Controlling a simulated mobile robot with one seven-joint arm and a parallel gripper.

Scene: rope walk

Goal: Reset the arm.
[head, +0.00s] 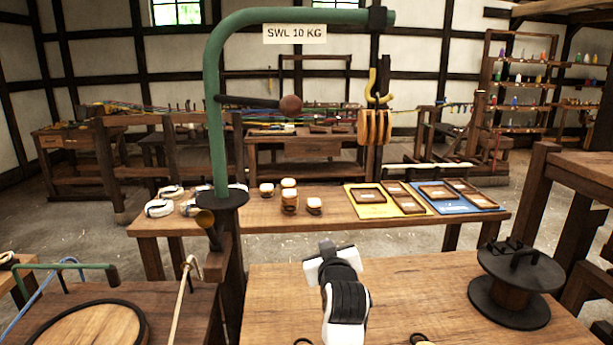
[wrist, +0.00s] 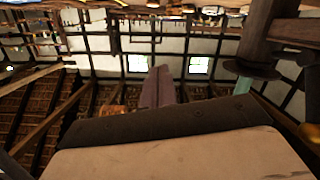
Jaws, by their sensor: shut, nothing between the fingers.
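My arm reaches up in front of the wooden bench (head: 420,290) in the head view, with its black and white end over the bench's left part. My gripper (wrist: 160,85) shows in the wrist view as fingers held together, with nothing between them. The wrist picture is upside down, with the room's windows and roof beams beyond the fingers. In the head view the fingertips are hard to make out.
A green crane post (head: 216,120) with a hook (head: 377,88) and pulley block (head: 374,127) stands behind to the left. A dark spool (head: 515,285) stands at right. The back table (head: 350,220) holds blocks, coils and trays. The bench's middle is mostly clear.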

